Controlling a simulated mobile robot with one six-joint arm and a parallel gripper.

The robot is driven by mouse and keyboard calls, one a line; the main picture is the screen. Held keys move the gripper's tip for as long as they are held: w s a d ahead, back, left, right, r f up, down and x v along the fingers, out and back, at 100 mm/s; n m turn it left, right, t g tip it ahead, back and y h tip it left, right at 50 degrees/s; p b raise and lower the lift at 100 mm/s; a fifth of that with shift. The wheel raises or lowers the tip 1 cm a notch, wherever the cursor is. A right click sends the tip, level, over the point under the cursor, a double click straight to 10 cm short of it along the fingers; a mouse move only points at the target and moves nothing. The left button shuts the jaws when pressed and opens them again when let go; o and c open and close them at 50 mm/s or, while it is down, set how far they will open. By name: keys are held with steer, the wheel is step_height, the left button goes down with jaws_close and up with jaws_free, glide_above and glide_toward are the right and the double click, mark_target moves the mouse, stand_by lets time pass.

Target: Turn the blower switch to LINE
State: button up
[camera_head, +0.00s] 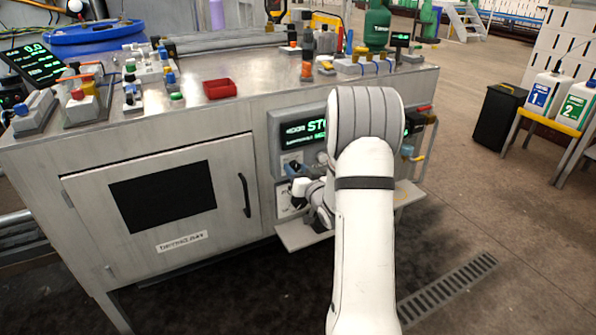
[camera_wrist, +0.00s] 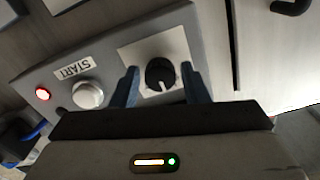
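A round black rotary knob (camera_wrist: 160,73) with a white pointer mark sits on a light plate on a grey control panel. The mark points toward the bottom of the wrist view. No lettering beside this knob is readable, so I cannot tell whether it is the blower switch. My gripper (camera_wrist: 160,69) is open, with one blue finger on each side of the knob. A small gap shows between the knob and each finger. In the head view, my gripper (camera_head: 294,171) is at the cabinet's front panel, partly hidden by my arm.
A white START button (camera_wrist: 88,94) and a lit red lamp (camera_wrist: 42,93) are on the same panel. A green-lettered display (camera_head: 316,126) is above, partly hidden by my arm. A cabinet door with a black handle (camera_head: 244,195) is to the left. A small shelf (camera_head: 297,236) juts out below.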

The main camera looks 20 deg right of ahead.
steer(key=shift+o, duration=0.8)
steer(key=shift+s, duration=0.1)
steer(key=s, duration=0.7)
steer(key=shift+s+d+p, duration=0.15)
steer(key=shift+s+p, duration=0.2)
steer(key=shift+p, duration=0.05)
